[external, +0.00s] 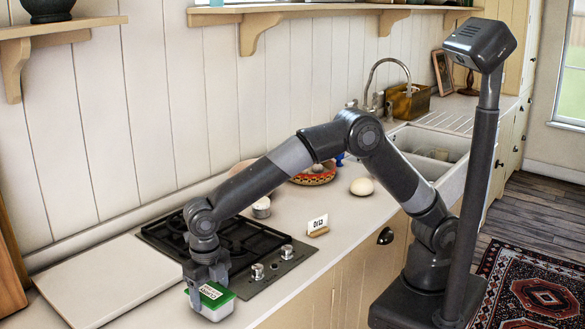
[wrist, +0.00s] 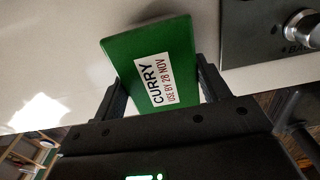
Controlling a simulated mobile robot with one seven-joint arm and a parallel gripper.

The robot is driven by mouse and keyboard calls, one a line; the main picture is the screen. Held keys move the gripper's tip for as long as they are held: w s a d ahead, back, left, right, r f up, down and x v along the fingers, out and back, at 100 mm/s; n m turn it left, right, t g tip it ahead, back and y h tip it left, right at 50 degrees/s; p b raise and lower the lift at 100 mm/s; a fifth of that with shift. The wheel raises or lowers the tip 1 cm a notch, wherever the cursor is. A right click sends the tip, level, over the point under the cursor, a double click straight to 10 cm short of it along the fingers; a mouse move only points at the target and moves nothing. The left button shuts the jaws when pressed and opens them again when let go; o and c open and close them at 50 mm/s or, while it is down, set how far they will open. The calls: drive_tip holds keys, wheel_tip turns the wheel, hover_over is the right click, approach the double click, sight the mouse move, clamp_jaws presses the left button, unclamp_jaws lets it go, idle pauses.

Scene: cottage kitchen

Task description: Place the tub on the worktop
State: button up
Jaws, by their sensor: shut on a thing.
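The tub (external: 210,305) is pale with a green lid and a white label. In the wrist view the green lid (wrist: 185,50) fills the space between the fingers, and its label reads "CURRY, USE BY 28 NOV". My gripper (external: 207,290) is shut on the tub, with one finger on either side.
The black gas hob (external: 235,240) with two front knobs lies just behind the tub. A white board (external: 105,280) lies to the left.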

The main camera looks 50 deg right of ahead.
sight(210, 292)
drive_tip(key=shift+f, duration=0.15)
drive_tip(key=o, duration=1.2)
drive_tip(key=shift+c, duration=0.2)
wheel_tip(210, 292, up, 12)
drive_tip(key=shift+r, duration=0.2)
